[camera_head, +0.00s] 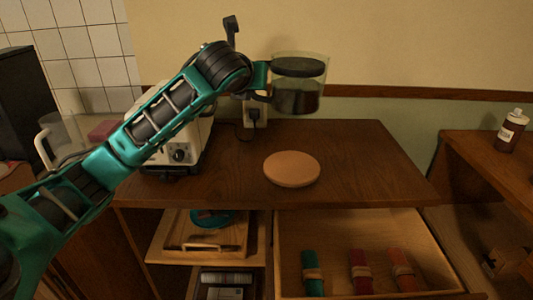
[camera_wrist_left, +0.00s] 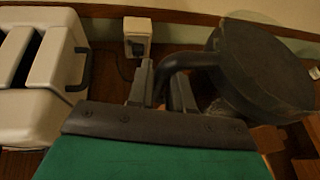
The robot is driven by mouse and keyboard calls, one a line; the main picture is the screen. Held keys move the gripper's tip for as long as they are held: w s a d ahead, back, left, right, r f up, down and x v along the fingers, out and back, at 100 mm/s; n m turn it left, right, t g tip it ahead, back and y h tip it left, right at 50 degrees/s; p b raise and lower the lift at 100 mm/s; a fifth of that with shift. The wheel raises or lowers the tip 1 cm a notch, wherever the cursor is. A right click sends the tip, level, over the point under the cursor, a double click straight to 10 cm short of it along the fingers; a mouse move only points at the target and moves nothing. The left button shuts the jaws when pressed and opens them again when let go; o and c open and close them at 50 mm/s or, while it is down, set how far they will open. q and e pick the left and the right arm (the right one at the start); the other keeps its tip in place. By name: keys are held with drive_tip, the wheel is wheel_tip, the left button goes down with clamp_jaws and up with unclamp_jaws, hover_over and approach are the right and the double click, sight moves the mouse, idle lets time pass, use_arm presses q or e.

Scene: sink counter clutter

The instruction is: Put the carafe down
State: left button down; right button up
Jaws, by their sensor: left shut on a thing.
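The carafe (camera_head: 298,97) is a glass jug with a dark lid and dark contents. It is held upright in the air above the back of the wooden counter. My left gripper (camera_head: 259,80) is shut on its dark handle, on the carafe's left side. In the left wrist view, the handle sits between the fingers of my left gripper (camera_wrist_left: 162,88), and the carafe's dark lid (camera_wrist_left: 262,72) fills the upper right. A round tan board (camera_head: 292,169) lies bare on the counter, below and in front of the carafe. My right gripper is out of view.
A cream toaster (camera_head: 180,155) stands at the counter's left, partly behind my left arm; it also shows in the wrist view (camera_wrist_left: 40,65). A wall socket (camera_head: 254,113) with a plug is behind. An open drawer (camera_head: 350,225) holds rolled cloths. The counter (camera_head: 370,160) right of the board is clear.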

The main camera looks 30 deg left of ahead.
use_arm(q)
wheel_tip(320, 180, down, 16)
drive_tip(key=b, duration=0.3)
drive_tip(key=c, duration=1)
unclamp_jaws()
drive_tip(key=shift+c, duration=0.2)
